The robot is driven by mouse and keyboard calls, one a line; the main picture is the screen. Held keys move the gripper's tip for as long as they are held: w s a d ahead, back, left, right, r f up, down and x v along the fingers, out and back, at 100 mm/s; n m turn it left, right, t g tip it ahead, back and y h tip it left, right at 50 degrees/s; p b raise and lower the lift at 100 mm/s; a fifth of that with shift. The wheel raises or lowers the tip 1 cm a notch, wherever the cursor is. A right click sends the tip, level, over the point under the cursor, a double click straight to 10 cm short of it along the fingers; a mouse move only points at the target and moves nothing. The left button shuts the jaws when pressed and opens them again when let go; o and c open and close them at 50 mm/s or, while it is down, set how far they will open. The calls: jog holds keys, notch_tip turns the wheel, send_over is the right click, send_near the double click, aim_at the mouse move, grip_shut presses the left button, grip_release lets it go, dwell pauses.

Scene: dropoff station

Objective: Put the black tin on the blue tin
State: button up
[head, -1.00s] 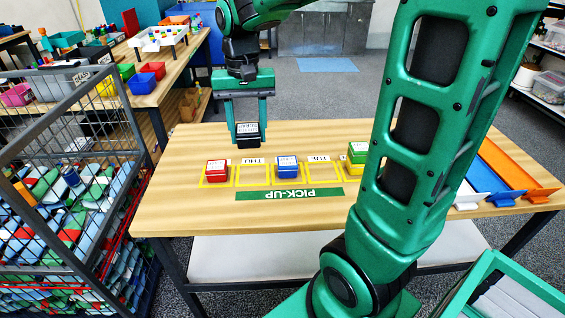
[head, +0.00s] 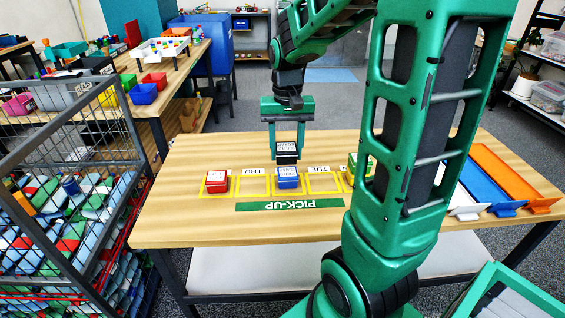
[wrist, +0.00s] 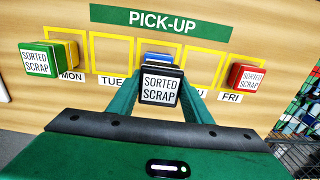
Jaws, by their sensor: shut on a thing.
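The black tin (head: 287,152) has a white label and is held between the fingers of my gripper (head: 287,146), which is shut on it. The blue tin (head: 288,180) sits in a yellow-outlined space on the table. In the head view the black tin is just behind and above the blue tin. In the wrist view the black tin (wrist: 161,86) shows its "SORTED SCRAP" label and hides most of the blue tin (wrist: 160,57). I cannot tell whether the two tins touch.
A red tin (head: 217,181) stands left of the blue tin. A green tin (wrist: 40,57) is on the other side, partly behind my arm in the head view. A green PICK-UP strip (head: 290,205) lies in front. Blue and orange chutes (head: 500,172) are at the right.

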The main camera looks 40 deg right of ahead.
aim_at(287, 161)
jog(key=shift+w+d+f, duration=0.1)
jog(key=shift+d+f, duration=0.05)
jog(key=shift+d, duration=0.1)
jog(key=shift+f, duration=2)
jog(key=shift+f, duration=0.1)
jog(key=o, duration=1.2)
jog(key=shift+c, duration=0.2)
